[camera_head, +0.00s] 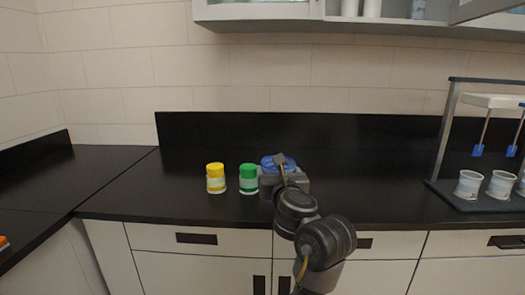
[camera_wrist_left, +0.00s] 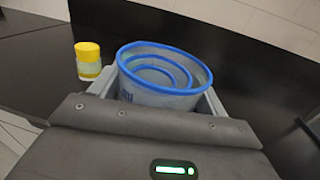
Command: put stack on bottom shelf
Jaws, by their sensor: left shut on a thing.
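The stack of blue-rimmed cups (camera_head: 270,162) is at the middle of the black counter in the head view, mostly hidden behind my gripper. In the left wrist view the stack (camera_wrist_left: 163,68) shows as nested pale cups with blue rims, upright between the two fingers. My left gripper (camera_head: 280,178) is shut on the stack; it also shows in the left wrist view (camera_wrist_left: 158,95). I cannot tell whether the stack's base touches the counter. The wall cabinet's bottom shelf (camera_head: 385,22) is at the top of the head view. My right gripper is not in view.
A green-capped jar (camera_head: 248,179) stands just left of my left gripper, and a yellow-capped jar (camera_head: 216,178) stands further left. A dark rack (camera_head: 446,130) with several cups is at the right. A cabinet door (camera_head: 485,10) hangs open at top right.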

